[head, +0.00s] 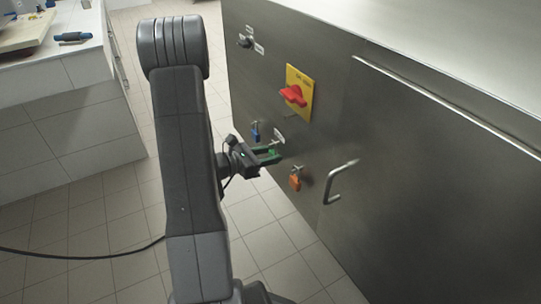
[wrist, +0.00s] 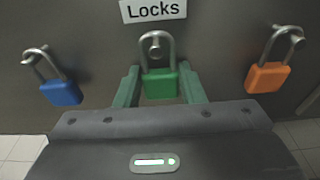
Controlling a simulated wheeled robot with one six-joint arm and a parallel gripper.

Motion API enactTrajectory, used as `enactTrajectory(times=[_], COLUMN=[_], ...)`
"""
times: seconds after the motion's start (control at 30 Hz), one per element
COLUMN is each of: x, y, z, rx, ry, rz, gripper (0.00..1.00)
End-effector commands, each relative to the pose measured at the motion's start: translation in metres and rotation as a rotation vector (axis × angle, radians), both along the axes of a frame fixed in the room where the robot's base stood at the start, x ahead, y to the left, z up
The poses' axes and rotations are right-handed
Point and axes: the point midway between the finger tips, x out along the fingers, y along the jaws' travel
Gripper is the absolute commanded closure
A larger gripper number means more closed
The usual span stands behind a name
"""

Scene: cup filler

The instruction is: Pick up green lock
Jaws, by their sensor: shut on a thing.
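The green lock (wrist: 159,84) hangs upright by its shackle on a peg under a "Locks" label, in the middle of the wrist view. My gripper (wrist: 160,88) has its green fingers on both sides of the lock's body and is shut on it. In the head view my gripper (head: 268,155) reaches to the metal cabinet front from the left. The green lock cannot be told apart from the green fingers there.
A blue lock (wrist: 62,92) hangs to the left and an orange lock (wrist: 267,76) to the right, both close to my gripper. The cabinet (head: 400,150) has a red switch (head: 293,96) and a door handle (head: 335,182). Tiled floor lies free at left.

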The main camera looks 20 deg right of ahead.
Motion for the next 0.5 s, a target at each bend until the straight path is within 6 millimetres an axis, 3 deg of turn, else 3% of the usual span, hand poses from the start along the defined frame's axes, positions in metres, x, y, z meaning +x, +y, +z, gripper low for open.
enactTrajectory(times=[0.17, 0.5], x=[0.001, -0.001], y=[0.000, 0.047], z=[0.018, 0.015], rx=[-0.001, 0.000], ry=[-0.003, 0.001], rz=[0.000, 0.006], gripper=[0.89, 0.89])
